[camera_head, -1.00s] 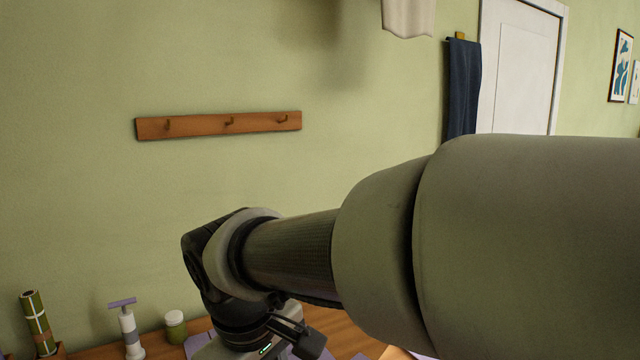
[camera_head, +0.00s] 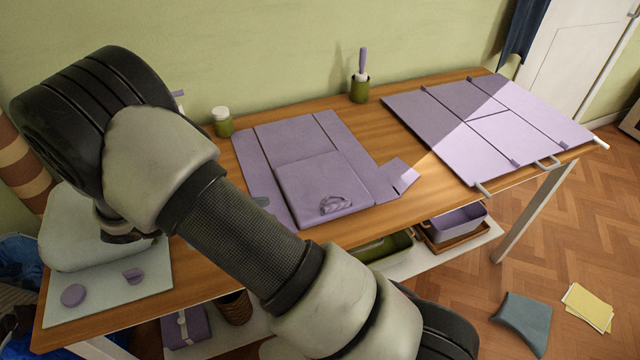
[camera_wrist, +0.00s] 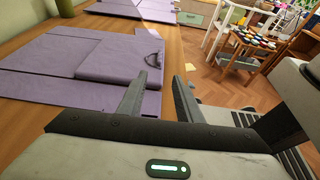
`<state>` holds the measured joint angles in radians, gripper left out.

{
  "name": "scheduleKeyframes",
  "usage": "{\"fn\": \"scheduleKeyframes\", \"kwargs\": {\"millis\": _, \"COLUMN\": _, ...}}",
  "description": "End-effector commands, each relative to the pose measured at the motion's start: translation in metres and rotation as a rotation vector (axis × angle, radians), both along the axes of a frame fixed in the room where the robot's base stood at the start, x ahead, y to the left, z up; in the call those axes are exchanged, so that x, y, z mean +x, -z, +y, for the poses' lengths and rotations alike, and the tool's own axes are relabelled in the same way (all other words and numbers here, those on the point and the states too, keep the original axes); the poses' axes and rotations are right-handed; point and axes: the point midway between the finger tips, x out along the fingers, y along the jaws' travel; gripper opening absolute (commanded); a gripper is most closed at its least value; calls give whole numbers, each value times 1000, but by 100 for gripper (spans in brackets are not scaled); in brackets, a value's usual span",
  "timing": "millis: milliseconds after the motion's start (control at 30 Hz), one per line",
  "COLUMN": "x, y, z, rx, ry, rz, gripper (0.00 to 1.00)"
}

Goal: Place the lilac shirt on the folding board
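The lilac shirt (camera_head: 290,140) appears to be the flat, panelled lilac piece on the middle of the table. Its lower middle part (camera_head: 320,190) lies as a raised block with a small dark loop on it. A sleeve-like flap (camera_head: 400,178) sticks out at its right. The folding board (camera_head: 510,130) appears to be the larger lilac panelled board at the table's right end, with pale handles along its front edge. In the wrist view the shirt (camera_wrist: 60,65) lies left of my gripper (camera_wrist: 159,93). The fingers are apart with nothing between them.
A green cup (camera_head: 360,90) with a lilac-handled tool and a small jar (camera_head: 223,122) stand at the table's back. A pale mat (camera_head: 145,290) with small lilac pieces lies at front left. Bins stand on the shelf below. Bare wood (camera_head: 385,125) separates shirt and board.

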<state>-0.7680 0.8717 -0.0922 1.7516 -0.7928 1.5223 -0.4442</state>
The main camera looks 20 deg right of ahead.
Motion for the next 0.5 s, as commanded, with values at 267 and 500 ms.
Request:
{"fn": "scheduleKeyframes", "kwargs": {"millis": 267, "x": 1, "y": 21, "z": -57, "rx": 1, "ry": 6, "rz": 1, "gripper": 32}}
{"fn": "scheduleKeyframes", "kwargs": {"millis": 500, "x": 3, "y": 35, "z": -97, "rx": 2, "ry": 5, "rz": 0, "gripper": 32}}
